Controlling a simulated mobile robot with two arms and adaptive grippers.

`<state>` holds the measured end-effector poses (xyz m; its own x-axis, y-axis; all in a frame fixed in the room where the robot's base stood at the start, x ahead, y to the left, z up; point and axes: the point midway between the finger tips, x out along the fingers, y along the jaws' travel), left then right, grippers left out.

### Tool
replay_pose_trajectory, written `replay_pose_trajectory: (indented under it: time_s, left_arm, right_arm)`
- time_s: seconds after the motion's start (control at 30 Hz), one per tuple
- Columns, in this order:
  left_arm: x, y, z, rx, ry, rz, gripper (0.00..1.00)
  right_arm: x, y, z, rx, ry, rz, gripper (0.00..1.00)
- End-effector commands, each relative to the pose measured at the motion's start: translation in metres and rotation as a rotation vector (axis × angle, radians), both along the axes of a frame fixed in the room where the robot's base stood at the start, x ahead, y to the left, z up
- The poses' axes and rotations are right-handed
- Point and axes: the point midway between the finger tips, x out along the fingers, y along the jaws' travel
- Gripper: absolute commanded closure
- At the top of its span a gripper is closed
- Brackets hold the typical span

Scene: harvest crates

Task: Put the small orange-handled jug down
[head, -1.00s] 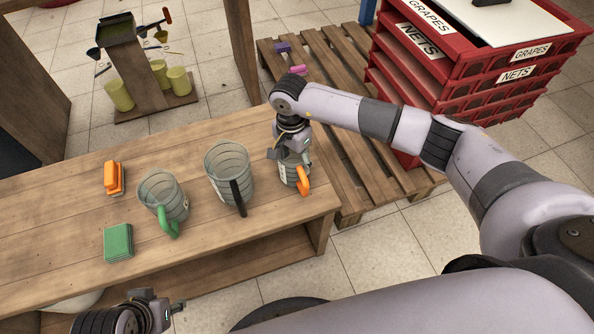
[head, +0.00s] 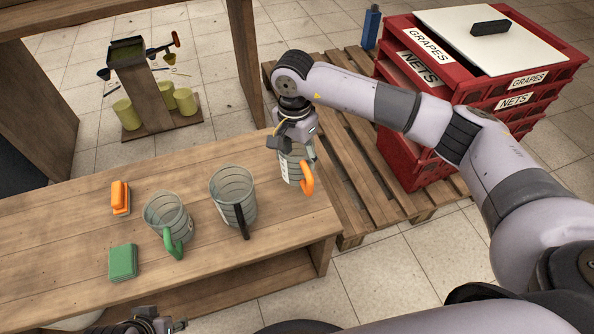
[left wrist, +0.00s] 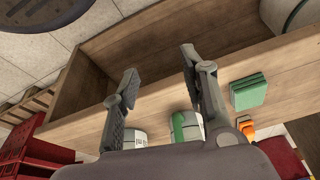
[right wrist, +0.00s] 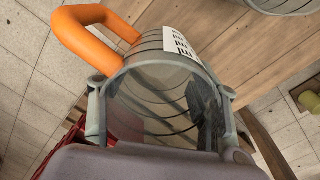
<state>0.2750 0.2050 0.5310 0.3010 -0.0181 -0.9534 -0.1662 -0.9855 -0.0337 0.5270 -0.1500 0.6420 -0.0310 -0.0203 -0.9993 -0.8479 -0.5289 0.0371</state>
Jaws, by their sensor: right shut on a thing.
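The small orange-handled jug (head: 290,168) is clear with dark rings and a white label. It is upright over the right end of the wooden bench (head: 290,240). My right gripper (head: 293,147) is shut on its body from above. In the right wrist view the fingers are on either side of the jug (right wrist: 150,62), with its orange handle (right wrist: 82,30) at upper left. Whether its base touches the bench is hard to tell. My left gripper (head: 155,322) is at the bottom edge of the head view; the left wrist view shows its fingers (left wrist: 160,65) apart and empty.
A larger black-handled jug (head: 230,190) stands left of the held jug, then a green-handled jug (head: 165,212). A green sponge (head: 123,262) and orange brush (head: 120,197) lie farther left. Beyond the bench are a pallet (head: 345,150) and red crates (head: 405,150).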

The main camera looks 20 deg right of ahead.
Motion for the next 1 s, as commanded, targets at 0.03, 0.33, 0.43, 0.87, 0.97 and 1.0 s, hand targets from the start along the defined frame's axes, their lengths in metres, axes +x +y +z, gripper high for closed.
replay_pose_trajectory:
  time_s: [0.03, 0.33, 0.43, 0.87, 0.97, 1.0]
  left_arm:
    - [0.002, -0.001, -0.007, 0.001, 0.009, 0.000, 0.60]
    - [0.008, -0.002, -0.034, 0.000, 0.019, -0.002, 0.60]
    - [0.008, -0.002, -0.038, 0.000, 0.021, -0.002, 0.60]
    - [0.009, -0.002, -0.040, 0.000, 0.021, -0.002, 0.60]
    - [0.009, -0.002, -0.040, 0.000, 0.021, -0.002, 0.60]
    - [0.009, -0.002, -0.040, 0.000, 0.021, -0.002, 0.60]
  right_arm:
    - [0.001, 0.000, 0.017, 0.001, -0.004, 0.001, 0.72]
    - [0.000, 0.000, 0.070, 0.001, -0.001, 0.000, 0.72]
    - [0.000, 0.000, 0.077, 0.001, 0.001, 0.000, 0.72]
    - [-0.023, -0.017, 0.096, 0.003, -0.011, 0.376, 0.72]
    - [-0.037, -0.026, 0.102, 0.003, -0.011, 0.590, 0.72]
    - [-0.043, -0.029, 0.104, 0.002, -0.009, 0.666, 0.72]
